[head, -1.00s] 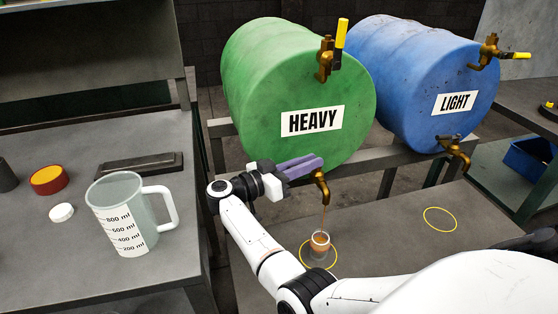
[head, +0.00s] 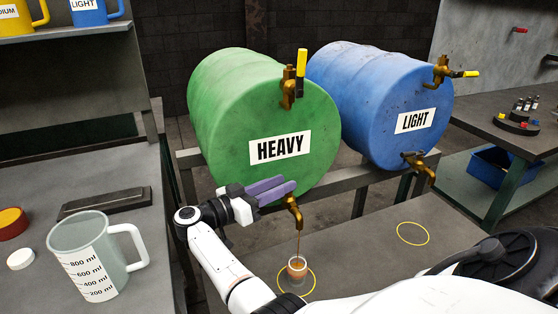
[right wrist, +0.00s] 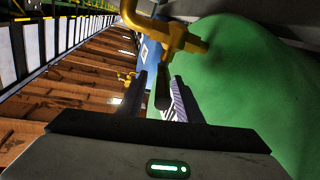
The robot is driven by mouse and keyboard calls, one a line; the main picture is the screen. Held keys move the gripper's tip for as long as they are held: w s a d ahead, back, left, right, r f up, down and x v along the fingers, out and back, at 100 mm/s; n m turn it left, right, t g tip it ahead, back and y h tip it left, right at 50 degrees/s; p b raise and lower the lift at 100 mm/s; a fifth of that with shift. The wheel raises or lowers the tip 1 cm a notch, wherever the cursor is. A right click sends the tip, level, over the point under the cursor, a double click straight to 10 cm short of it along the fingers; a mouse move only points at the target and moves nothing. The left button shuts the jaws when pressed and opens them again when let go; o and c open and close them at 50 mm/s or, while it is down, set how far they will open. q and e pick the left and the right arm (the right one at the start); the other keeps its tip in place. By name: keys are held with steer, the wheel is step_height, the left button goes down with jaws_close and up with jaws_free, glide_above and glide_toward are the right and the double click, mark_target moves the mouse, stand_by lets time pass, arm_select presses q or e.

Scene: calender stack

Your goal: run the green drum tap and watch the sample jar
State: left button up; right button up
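The green drum (head: 225,105), labelled HEAVY, lies on its side on a stand. Its lower brass tap (head: 292,212) lets a thin brown stream fall. The stream runs into the small clear sample jar (head: 297,268), which stands upright inside a yellow ring and holds some orange-brown liquid; its exact level is hard to tell. My right gripper (head: 278,189), with purple fingers, is beside this tap. In the right wrist view its fingers (right wrist: 158,100) are apart, with a dark lever-like piece (right wrist: 163,88) between them and the brass tap (right wrist: 170,38) ahead. My left gripper is out of view.
A blue drum (head: 365,100), labelled LIGHT, lies to the right, above an empty yellow ring (head: 412,233). A measuring jug (head: 85,258), a white cap (head: 20,258) and a dark bar (head: 103,202) are on the left bench. Yellow and blue mugs stand on the shelf above.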

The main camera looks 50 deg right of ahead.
step_height(320, 180, up, 9)
steer(key=shift+p, duration=0.4)
